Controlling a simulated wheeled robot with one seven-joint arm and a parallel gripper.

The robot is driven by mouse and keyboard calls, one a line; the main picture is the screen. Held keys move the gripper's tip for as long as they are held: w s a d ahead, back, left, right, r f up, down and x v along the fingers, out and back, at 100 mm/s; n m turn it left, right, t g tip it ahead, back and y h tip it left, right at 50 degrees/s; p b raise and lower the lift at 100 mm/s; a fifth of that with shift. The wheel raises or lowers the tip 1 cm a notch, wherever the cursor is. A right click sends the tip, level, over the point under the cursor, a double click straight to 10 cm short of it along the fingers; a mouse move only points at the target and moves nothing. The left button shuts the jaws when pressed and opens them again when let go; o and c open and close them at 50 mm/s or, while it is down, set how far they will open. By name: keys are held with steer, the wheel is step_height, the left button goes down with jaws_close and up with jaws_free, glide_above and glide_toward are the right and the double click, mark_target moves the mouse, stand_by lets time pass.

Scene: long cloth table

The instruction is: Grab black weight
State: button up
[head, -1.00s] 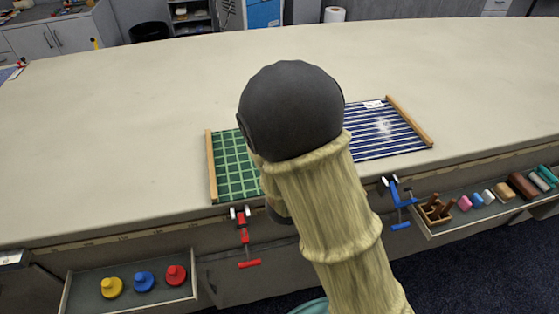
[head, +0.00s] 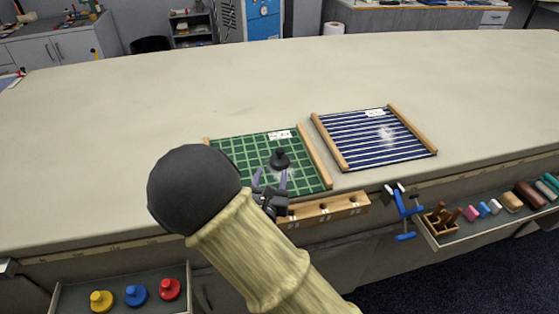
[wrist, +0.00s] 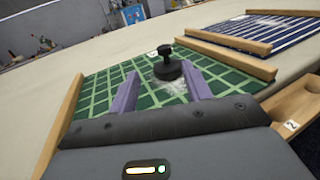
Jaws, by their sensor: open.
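The black weight (head: 279,159) stands upright on the green checked cloth (head: 238,150), a little right of the cloth's middle. It has a round base and a small knob on top, and it also shows in the wrist view (wrist: 167,68). My gripper (head: 270,180) is open, with two purple fingers pointing toward the weight. In the wrist view the fingers (wrist: 160,88) lie left and right, and the weight stands just beyond and between their tips. I cannot tell whether either finger touches it. My arm hides the cloth's near left part in the head view.
Wooden bars edge the green cloth; its right bar (head: 315,162) stands near the weight. A blue striped cloth (head: 365,140) lies to the right. A wooden block with holes (head: 325,209) and a blue clamp (head: 402,210) are at the table's front edge. The table behind is clear.

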mark_target(279, 153)
steer(key=w, duration=0.6)
steer(key=shift+d, duration=0.4)
steer(key=w, duration=0.2)
steer(key=w+d+p, duration=0.1)
steer(key=w, duration=0.2)
steer(key=shift+d, duration=0.1)
jaws_close()
